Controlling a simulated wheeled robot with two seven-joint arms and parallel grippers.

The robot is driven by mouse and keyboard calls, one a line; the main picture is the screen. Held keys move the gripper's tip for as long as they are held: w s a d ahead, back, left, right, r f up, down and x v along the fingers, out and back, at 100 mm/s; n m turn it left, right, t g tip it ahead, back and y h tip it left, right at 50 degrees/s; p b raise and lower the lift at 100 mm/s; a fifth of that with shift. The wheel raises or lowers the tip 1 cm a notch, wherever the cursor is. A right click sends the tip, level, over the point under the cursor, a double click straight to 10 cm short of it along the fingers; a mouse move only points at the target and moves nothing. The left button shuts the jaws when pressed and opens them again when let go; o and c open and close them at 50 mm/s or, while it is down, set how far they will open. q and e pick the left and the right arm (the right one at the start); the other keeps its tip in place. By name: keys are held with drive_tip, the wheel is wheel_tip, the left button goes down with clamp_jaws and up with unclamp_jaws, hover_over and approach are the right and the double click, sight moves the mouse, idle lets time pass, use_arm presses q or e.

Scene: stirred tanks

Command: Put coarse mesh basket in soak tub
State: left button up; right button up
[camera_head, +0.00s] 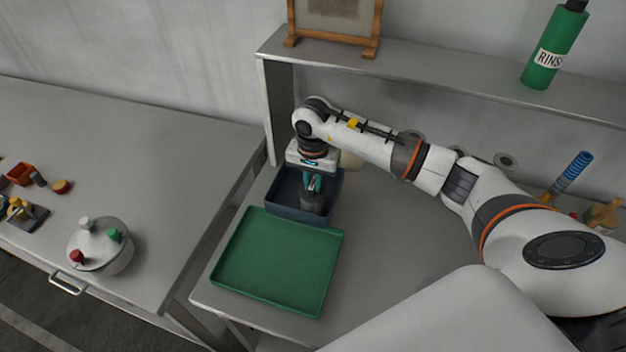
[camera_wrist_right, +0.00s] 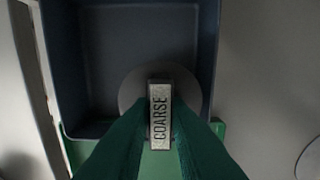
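The soak tub is a dark blue open box (camera_head: 280,208) on the bench, behind a green tray; its inside fills the upper part of the right wrist view (camera_wrist_right: 95,60). The coarse mesh basket is a dark grey round cup (camera_head: 314,203) at the tub's front right. Its handle, labelled COARSE (camera_wrist_right: 160,122), stands between my right gripper's green fingers, which are shut on it. My right gripper (camera_head: 315,183) points straight down over the tub. Whether the basket hangs or touches the tub floor cannot be told. My left gripper is not in view.
The green tray (camera_head: 275,262) is empty, just in front of the tub. A shelf (camera_head: 440,85) runs above the bench, with a green RINSE bottle (camera_head: 555,48) and a wooden-framed screen (camera_head: 335,15). A side counter at left holds a round lidded pot (camera_head: 100,250).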

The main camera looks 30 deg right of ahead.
drive_tip(key=o, duration=0.3)
drive_tip(key=shift+r, duration=0.1)
drive_tip(key=shift+r, duration=0.25)
drive_tip(key=shift+r+b, duration=2)
drive_tip(key=shift+r, duration=3.85)
